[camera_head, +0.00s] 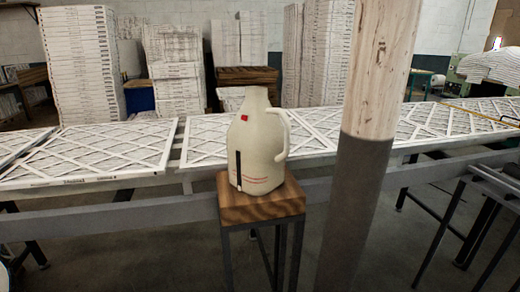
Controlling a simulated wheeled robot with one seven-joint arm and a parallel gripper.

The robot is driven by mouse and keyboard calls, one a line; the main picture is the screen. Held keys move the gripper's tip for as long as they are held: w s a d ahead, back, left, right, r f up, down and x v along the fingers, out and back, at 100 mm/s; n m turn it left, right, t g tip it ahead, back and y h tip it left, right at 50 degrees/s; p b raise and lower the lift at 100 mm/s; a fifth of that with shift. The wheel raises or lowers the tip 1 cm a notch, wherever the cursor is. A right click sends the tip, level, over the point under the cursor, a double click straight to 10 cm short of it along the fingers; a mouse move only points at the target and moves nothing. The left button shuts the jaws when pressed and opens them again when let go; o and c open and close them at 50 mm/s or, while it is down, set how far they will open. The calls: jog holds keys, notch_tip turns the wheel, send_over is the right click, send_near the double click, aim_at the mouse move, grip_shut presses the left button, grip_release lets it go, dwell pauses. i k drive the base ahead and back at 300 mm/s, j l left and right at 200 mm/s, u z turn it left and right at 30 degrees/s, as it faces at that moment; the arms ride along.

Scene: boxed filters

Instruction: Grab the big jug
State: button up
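A big cream-coloured jug (258,145) stands upright on a small wooden-topped stool (262,207) with dark legs, near the middle of the head view. Its handle is on the right side, and it has a small red mark near the neck and a black vertical stripe low on its front. Nothing touches the jug from the sides. My gripper is not in this view.
A thick post (372,120), pale wood above and grey below, stands close to the jug's right. Behind the jug runs a long low rack with white lattice filters (90,155). Tall stacks of boxed filters (82,60) stand at the back. Some grey floor shows left of the stool.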

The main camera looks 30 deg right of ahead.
aim_at(258, 144)
jog(key=i+l+u, duration=0.2)
jog(key=u, duration=0.15)
jog(key=i+l+u, duration=0.15)
jog(key=l+u, duration=0.2)
jog(key=i+l+u, duration=0.15)
jog(key=l+u, duration=0.2)
jog(key=l, duration=0.15)
